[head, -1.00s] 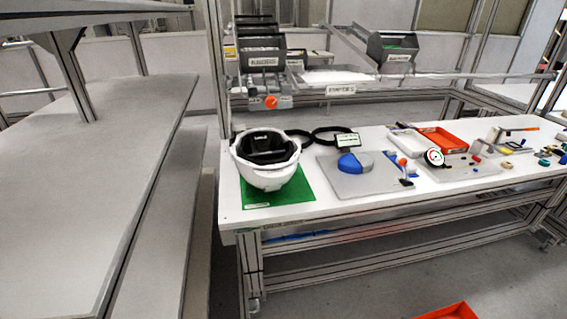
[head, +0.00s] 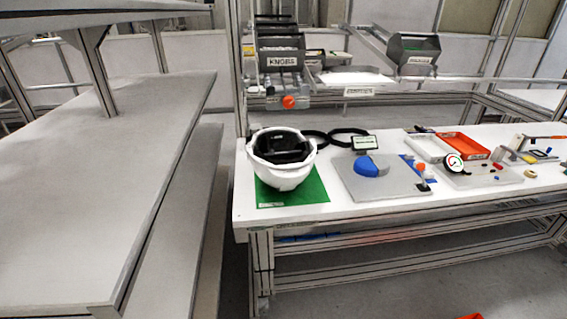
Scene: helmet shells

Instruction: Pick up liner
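A white helmet shell (head: 283,176) sits open side up on a green mat (head: 312,190) at the left end of the white workbench. A black part (head: 281,148), which looks like a liner, lies inside the shell; its lower part is hidden by the shell wall. Black rings (head: 348,133) lie on the bench just behind and to the right of the shell. Neither of my grippers shows in the head view.
A red-orange tray (head: 462,146) and a gauge (head: 453,163) are farther right. A bin labelled KNOBS (head: 283,62) hangs behind. A long grey shelf (head: 100,190) runs along the left.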

